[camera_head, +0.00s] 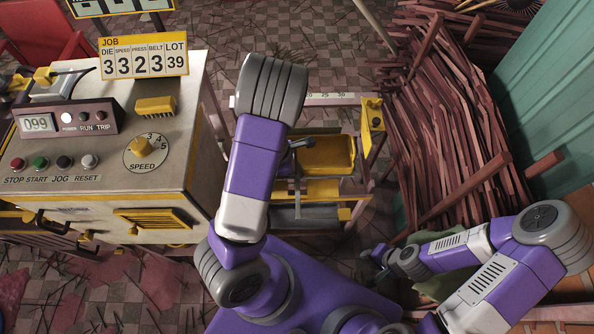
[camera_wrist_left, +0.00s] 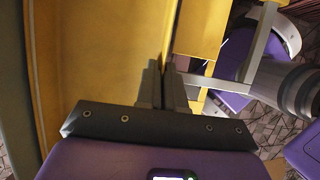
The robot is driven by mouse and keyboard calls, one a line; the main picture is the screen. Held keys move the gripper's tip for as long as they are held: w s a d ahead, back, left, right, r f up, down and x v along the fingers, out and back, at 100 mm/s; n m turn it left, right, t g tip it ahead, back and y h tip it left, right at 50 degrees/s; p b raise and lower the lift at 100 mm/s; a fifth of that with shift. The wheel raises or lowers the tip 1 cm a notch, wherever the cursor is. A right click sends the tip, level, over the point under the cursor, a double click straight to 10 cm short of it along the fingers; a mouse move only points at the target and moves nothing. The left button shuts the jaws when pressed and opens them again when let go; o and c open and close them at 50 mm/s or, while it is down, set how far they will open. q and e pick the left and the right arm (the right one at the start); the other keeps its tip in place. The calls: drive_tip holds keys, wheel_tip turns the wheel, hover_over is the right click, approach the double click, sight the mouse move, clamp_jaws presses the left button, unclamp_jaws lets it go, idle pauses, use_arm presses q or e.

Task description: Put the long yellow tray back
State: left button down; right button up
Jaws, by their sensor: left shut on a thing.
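The long yellow tray (camera_head: 327,153) sits among the frame parts right of my left arm in the head view. Its broad yellow surface (camera_wrist_left: 95,55) fills the left of the left wrist view. My left gripper (camera_wrist_left: 163,75) is shut on the tray's edge, with its dark fingers pressed close together. In the head view most of that gripper is hidden behind my forearm; only a dark part shows at the tray's left end. My right gripper (camera_head: 378,262) is low at the right, apart from the tray, and too small to tell its jaws.
A control machine (camera_head: 150,200) with a counter and speed dial stands at the left. A yellow-and-grey stand (camera_head: 372,128) with a white ruler strip borders the tray. A large pile of reddish sticks (camera_head: 455,130) lies at the right. Tiled floor shows behind.

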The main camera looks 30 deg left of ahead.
use_arm(q)
drive_tip(key=shift+r, duration=0.1)
drive_tip(key=c, duration=1.3)
unclamp_jaws()
drive_tip(key=shift+o, duration=0.2)
drive_tip(key=p+v, duration=0.6)
drive_tip(key=v, duration=0.6)
drive_tip(key=shift+p, duration=0.4)
